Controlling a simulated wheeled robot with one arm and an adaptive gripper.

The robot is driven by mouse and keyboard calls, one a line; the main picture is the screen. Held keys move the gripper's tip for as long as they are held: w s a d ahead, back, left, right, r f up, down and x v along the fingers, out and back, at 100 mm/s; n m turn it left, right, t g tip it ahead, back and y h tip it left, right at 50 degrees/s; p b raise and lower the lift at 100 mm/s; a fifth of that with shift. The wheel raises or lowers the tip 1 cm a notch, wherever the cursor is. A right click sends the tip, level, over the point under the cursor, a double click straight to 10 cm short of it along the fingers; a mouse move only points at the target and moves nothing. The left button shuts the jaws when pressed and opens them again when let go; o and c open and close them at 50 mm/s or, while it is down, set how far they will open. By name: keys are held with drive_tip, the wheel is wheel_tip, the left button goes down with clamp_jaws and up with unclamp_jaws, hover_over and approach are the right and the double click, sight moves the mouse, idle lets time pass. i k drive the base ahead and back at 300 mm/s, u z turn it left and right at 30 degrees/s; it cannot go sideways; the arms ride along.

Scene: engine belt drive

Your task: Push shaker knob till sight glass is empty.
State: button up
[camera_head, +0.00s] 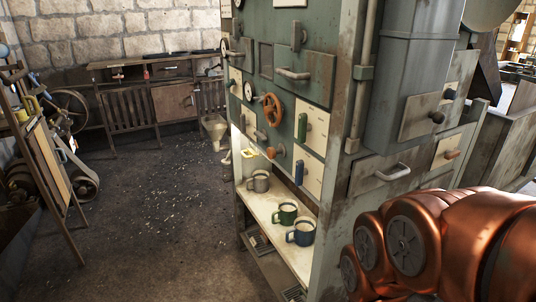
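A tall green-grey machine cabinet (345,105) stands right of centre. On its right side a plate carries a dark round knob (437,117), and a paler plate below carries an orange-brown knob (452,154). The front face has an orange handwheel (272,110), a small round dial (248,91), a green handle (302,126) and a blue handle (299,172). I cannot tell which of these is the shaker knob. I cannot make out a sight glass or its level. My copper arm links fill the lower right; my gripper is out of view.
A pale shelf (278,232) under the front face holds a grey mug (258,181), a green mug (285,214) and a blue mug (301,232). A workbench (155,93) stands at the back wall. A wooden frame (50,165) leans at left. The floor (150,220) between is open, with scattered debris.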

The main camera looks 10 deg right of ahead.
sight(272, 152)
drive_tip(key=u, duration=0.55)
drive_tip(key=k, duration=1.25)
drive_tip(key=z, duration=0.2)
drive_tip(key=i, duration=1.45)
drive_tip(key=u, duration=0.85)
drive_tip(key=i, duration=0.5)
drive_tip(key=u, duration=0.55)
